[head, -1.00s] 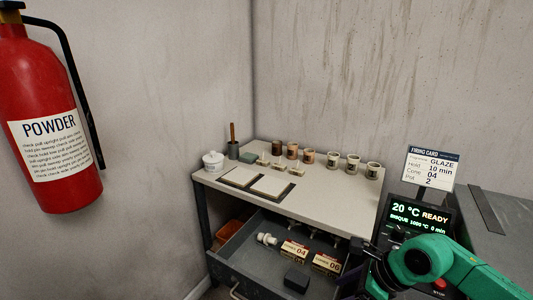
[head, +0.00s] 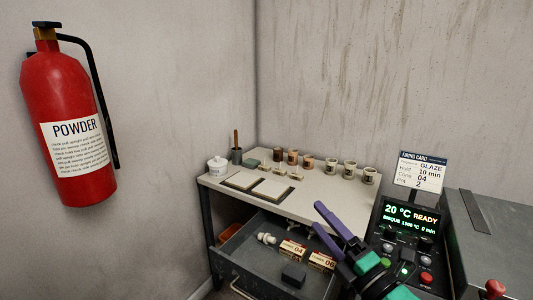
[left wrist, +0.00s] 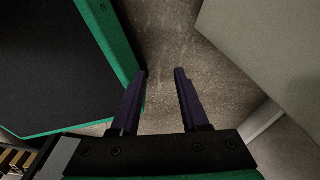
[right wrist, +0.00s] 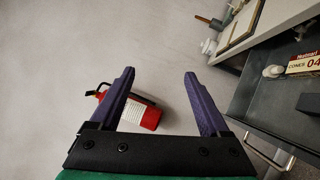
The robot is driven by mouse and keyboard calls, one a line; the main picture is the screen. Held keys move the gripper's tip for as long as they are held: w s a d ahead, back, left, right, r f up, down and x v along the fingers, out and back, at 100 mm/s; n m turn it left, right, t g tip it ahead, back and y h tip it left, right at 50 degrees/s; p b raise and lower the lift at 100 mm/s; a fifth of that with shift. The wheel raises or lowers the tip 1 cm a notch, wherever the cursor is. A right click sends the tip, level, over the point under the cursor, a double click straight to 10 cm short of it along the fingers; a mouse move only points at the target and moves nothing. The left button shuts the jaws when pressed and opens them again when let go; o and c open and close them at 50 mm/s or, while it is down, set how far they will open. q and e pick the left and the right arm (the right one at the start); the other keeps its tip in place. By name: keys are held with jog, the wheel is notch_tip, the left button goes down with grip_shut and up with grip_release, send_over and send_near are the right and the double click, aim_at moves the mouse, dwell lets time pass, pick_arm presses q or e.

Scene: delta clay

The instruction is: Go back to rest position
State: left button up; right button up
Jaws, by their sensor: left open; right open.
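My right gripper (head: 330,228) has purple fingers and shows at the lower right of the head view, in front of the open drawer and left of the kiln control panel. Its fingers are apart and empty; in the right wrist view (right wrist: 160,80) only wall and a fire extinguisher lie beyond them. My left gripper is outside the head view. In the left wrist view its purple fingers (left wrist: 162,75) are apart with nothing between them, above a grey-brown floor.
An open drawer (head: 240,262) with cone boxes juts from the table (head: 312,202), which carries several small pots. A control panel (head: 408,232) stands to the right. A red fire extinguisher (head: 68,115) hangs on the left wall. The right wrist view shows the drawer close by.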

jog(key=d+f+m+g+h, duration=0.2)
jog(key=d+f+m+h, duration=0.9)
jog(key=m, duration=0.4)
jog(key=s+d+f+m+g, duration=0.3)
jog(key=s+f+m+g, duration=0.25)
jog(key=f, duration=0.45)
jog(key=s+a+f+m+g+y, duration=0.1)
jog(key=s+a+f+m+g, duration=0.25)
jog(key=s+f+g, duration=0.7)
jog(key=s+d+f+t+p, duration=0.1)
jog(key=s+f+p, duration=0.25)
jog(key=f, duration=0.65)
jog(key=s+f+t+p, duration=0.15)
jog(key=s+f, duration=0.35)
jog(key=f, duration=0.5)
jog(key=s+d+f+g+p, duration=0.1)
jog(key=s+f, duration=0.3)
jog(key=s, duration=0.3)
jog(key=s+d+f+g+p, duration=0.1)
jog(key=s+f+p, duration=0.1)
jog(key=s+f, duration=0.2)
jog(key=s, duration=0.3)
jog(key=shift+s+d+f, duration=0.15)
jog(key=shift+d+f, duration=0.2)
jog(key=shift+d, duration=0.05)
